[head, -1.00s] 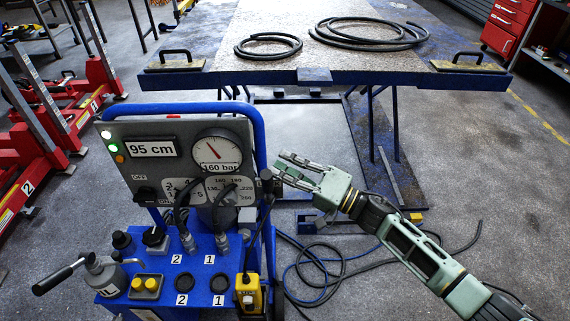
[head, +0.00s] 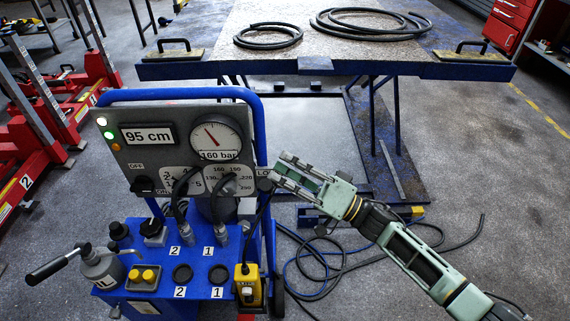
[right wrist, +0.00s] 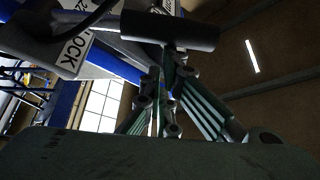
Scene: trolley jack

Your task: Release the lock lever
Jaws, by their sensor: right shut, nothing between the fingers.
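The lock lever's dark cylindrical handle (right wrist: 170,30) crosses the top of the right wrist view. A white label (right wrist: 74,50) ending in "OCK" is beside it. In the head view the lever's dark knob (head: 265,184) is at the right edge of the grey control panel (head: 122,165). My right gripper (head: 279,170) is just right of that knob. In the right wrist view its green fingers (right wrist: 160,76) come together just below the handle, shut and empty. I cannot tell whether they touch it. My left gripper is not in view.
The blue cart (head: 130,288) carries a gauge (head: 214,138), a pump with a black handle (head: 100,266) and a yellow pendant (head: 248,287). Hoses (head: 330,268) lie on the floor to the right. A blue lift table (head: 330,67) stands behind, with coiled hoses on top.

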